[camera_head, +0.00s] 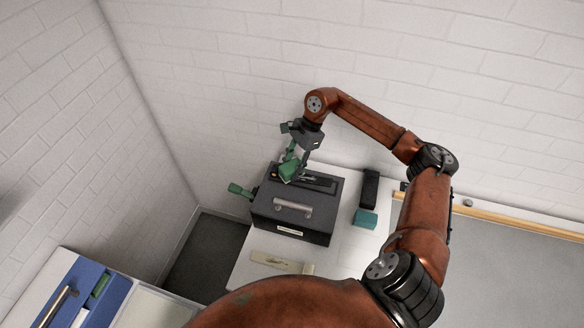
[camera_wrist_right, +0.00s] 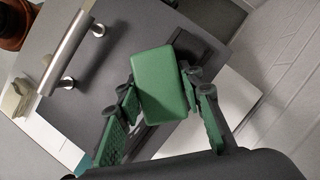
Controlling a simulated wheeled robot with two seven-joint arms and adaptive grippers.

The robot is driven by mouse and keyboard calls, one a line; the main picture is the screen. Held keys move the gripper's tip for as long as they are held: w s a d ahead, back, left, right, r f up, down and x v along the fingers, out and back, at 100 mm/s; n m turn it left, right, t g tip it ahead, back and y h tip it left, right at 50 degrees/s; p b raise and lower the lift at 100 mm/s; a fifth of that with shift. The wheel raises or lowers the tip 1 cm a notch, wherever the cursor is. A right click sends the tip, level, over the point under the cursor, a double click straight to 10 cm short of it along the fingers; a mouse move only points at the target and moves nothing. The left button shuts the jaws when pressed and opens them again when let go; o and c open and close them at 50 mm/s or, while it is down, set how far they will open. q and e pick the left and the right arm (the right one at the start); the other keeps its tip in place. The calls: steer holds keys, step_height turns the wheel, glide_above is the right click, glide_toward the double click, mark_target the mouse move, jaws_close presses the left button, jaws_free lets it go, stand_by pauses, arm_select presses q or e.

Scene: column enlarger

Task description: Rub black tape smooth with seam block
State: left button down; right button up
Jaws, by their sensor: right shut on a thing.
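My right gripper (camera_head: 294,160) reaches down over the dark grey box (camera_head: 291,226) by the wall. It is shut on a green block (camera_head: 289,171), probably the seam block. In the right wrist view, the block (camera_wrist_right: 160,82) sits between the two green-padded fingers of the right gripper (camera_wrist_right: 161,88). A black strip (camera_head: 318,184), perhaps the black tape, lies along the back of the box top. The block is over or at the strip's left part; I cannot tell whether they touch. My left gripper is not in view.
The box has a metal bar handle (camera_head: 293,207) and a green knob (camera_head: 240,190) at its left side. A black object (camera_head: 370,187) and a teal block (camera_head: 365,219) stand to its right. A beige piece (camera_head: 281,263) lies in front. A blue tray (camera_head: 103,301) is at lower left.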

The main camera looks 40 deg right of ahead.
mark_target(304, 180)
steer(key=shift+a+f, duration=0.1)
steer(key=shift+f, duration=0.2)
steer(key=shift+s+d, duration=0.45)
steer(key=shift+d, duration=0.1)
steer(key=shift+s+d+b, duration=0.25)
steer(key=shift+s+d, duration=0.35)
steer(key=shift+s, duration=0.2)
steer(key=shift+s+d+b, duration=0.2)
steer(key=shift+s+d, duration=0.4)
steer(key=shift+s, duration=0.15)
steer(key=shift+f+b, duration=0.55)
steer(key=shift+b, duration=0.05)
stand_by(0.3)
stand_by(0.4)
